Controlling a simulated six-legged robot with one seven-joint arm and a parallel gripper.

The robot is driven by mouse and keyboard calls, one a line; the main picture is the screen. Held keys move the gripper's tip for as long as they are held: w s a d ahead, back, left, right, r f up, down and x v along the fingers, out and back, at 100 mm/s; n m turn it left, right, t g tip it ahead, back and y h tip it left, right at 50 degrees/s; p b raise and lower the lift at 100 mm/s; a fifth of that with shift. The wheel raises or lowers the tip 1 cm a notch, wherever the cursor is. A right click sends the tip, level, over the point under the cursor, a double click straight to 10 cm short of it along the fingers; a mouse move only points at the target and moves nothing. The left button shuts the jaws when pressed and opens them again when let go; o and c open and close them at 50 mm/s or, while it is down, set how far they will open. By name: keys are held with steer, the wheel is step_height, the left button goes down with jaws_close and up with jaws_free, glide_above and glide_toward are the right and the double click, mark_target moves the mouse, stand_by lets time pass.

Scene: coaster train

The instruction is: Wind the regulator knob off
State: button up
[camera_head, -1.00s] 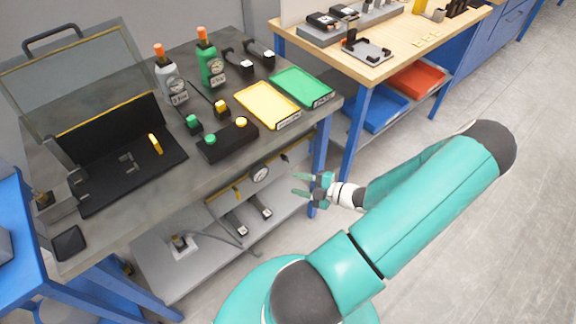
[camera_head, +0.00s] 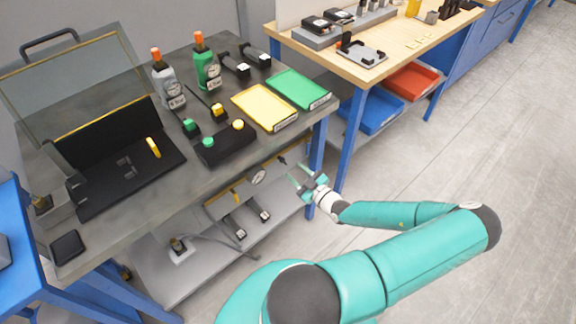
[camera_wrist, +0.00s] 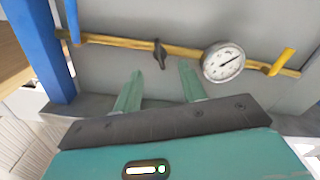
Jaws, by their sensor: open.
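The regulator knob (camera_wrist: 159,54) is a small dark wing-shaped handle on a brass pipe (camera_wrist: 115,41) in the wrist view. A round white gauge (camera_wrist: 223,62) and a yellow lever (camera_wrist: 283,62) sit to its right on that pipe. My gripper (camera_wrist: 161,72) is open and empty. Its two teal fingers point towards the pipe, with the knob between their lines and beyond the tips, apparently untouched. In the head view my gripper (camera_head: 296,173) is beside the bench's right front leg, near the pipe under the worktop. The gauge (camera_head: 258,177) also shows there.
A blue bench leg (camera_head: 318,165) stands close to my gripper; it fills the left of the wrist view (camera_wrist: 40,50). The grey worktop (camera_head: 180,195) is above the pipe, and a lower shelf (camera_head: 205,260) below. Open floor (camera_head: 450,160) lies to the right.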

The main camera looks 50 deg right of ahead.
mark_target(285, 163)
steer(key=x, duration=0.4)
steer(key=shift+w+d, duration=0.1)
steer(key=shift+w, duration=0.3)
jaws_close()
steer(key=shift+n, duration=0.3)
